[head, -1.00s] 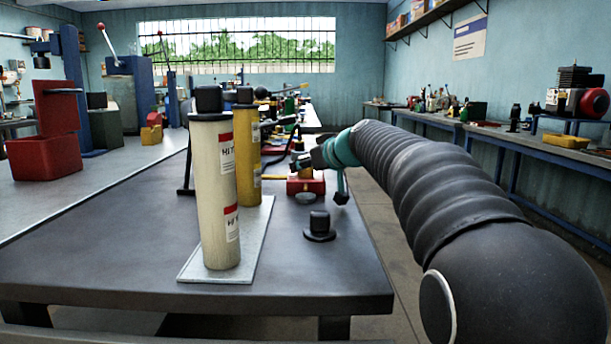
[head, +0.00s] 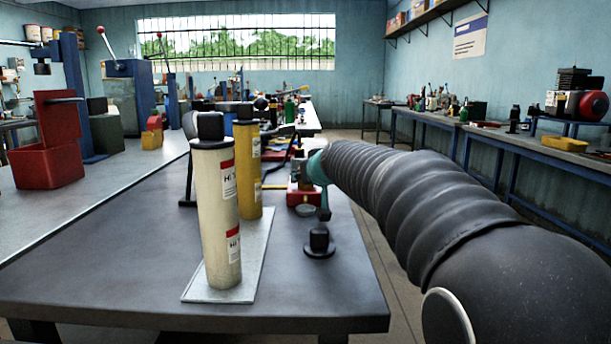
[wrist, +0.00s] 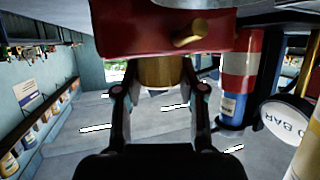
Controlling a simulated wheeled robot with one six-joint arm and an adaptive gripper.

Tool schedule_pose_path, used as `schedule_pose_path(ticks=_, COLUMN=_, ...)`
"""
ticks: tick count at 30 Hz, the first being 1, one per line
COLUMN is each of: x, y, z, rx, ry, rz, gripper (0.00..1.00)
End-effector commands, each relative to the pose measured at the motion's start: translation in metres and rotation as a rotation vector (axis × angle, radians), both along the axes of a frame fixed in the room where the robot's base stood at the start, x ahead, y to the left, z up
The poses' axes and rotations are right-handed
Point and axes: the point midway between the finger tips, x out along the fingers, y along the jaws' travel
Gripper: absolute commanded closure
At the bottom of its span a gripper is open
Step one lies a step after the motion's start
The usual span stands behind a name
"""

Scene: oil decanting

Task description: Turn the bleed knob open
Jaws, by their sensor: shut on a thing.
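In the wrist view, my gripper (wrist: 160,80) has its two fingers on either side of a tan, brass-coloured round knob (wrist: 163,71), and is shut on it. The knob sits against a red block (wrist: 160,30), from which a small brass fitting (wrist: 191,34) also sticks out. I take the round knob for the bleed knob; how far it is turned cannot be told. In the head view, the red block (head: 303,200) stands on the dark table, partly behind my arm.
A cream cylinder (head: 212,220) and a yellow one (head: 247,172) stand on a pale plate (head: 250,272) left of my arm. A small black knobbed piece (head: 319,242) is on the table. A round BAR gauge (wrist: 287,117) and a banded cylinder (wrist: 239,75) are right of my gripper.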

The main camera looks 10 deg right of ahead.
Motion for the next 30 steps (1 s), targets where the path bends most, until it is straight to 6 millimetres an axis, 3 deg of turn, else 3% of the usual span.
schedule_pose_path(ticks=6, x=0.0, y=0.001, z=-0.002, rx=0.0, ry=0.004, rz=0.002, gripper=0.95)
schedule_pose_path(ticks=7, x=0.0, y=0.001, z=-0.002, rx=0.0, ry=0.004, rz=0.002, gripper=0.53)
schedule_pose_path(ticks=9, x=0.0, y=0.001, z=-0.002, rx=0.0, ry=0.003, rz=0.002, gripper=0.35)
schedule_pose_path(ticks=22, x=-0.006, y=-0.001, z=0.002, rx=0.0, ry=0.001, rz=0.001, gripper=0.34)
schedule_pose_path(ticks=30, x=-0.047, y=-0.006, z=0.02, rx=-0.001, ry=-0.002, rz=0.0, gripper=0.34)
